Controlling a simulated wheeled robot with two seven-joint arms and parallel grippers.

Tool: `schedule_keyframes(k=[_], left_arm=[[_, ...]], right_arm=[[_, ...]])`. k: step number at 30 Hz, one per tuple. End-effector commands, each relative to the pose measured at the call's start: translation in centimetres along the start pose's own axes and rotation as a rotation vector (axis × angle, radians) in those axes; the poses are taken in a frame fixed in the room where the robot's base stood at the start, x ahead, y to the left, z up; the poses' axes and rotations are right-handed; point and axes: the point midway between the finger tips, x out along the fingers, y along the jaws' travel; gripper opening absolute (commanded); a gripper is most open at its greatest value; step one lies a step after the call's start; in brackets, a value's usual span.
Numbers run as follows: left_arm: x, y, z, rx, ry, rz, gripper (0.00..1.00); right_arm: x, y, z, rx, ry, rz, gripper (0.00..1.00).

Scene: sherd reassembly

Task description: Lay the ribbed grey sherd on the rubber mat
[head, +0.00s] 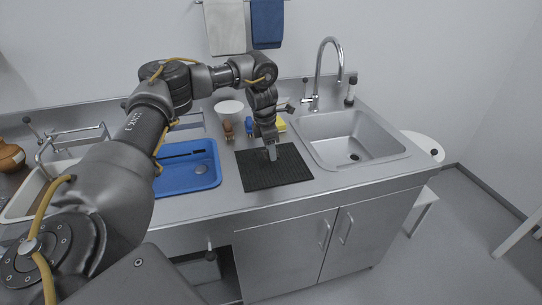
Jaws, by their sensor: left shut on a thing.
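The black rubber mat (252,180) lies on the steel counter, between the blue tray and the sink. My left gripper (272,153) points down over the back middle part of the mat. It is shut on a small grey piece, the grey sherd (273,156), at its fingertips. The sherd is low over the mat; I cannot tell whether it touches it. Its ribs are too small to make out. My right gripper is not in view.
A blue tray (214,172) stands left of the mat, and the sink (384,150) with its tall tap (320,65) is to the right. Behind the mat are a white bowl (229,107), a brown brush (228,131), a blue item (249,125) and a yellow sponge (281,125).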

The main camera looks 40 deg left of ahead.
Motion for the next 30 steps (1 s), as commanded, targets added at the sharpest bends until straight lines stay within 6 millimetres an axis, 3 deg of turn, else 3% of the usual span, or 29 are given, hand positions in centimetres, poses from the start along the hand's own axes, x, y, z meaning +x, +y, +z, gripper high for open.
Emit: schedule_keyframes(k=[6,18,19,23,30], left_arm=[[2.9,0.0,-0.5,-0.002,0.003,0.0,0.2],[3.4,0.0,-0.5,-0.002,0.002,0.0,0.2],[3.4,0.0,-0.5,-0.002,0.001,0.001,0.48],[3.3,0.0,-0.5,-0.002,0.001,0.001,0.65],[3.3,0.0,-0.5,-0.002,0.001,0.001,0.66]], right_arm=[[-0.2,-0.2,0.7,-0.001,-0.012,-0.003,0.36],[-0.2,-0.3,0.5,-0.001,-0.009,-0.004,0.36],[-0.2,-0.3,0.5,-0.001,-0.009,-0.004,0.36],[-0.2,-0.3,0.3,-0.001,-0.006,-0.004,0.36],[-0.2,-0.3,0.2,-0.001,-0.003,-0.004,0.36]])
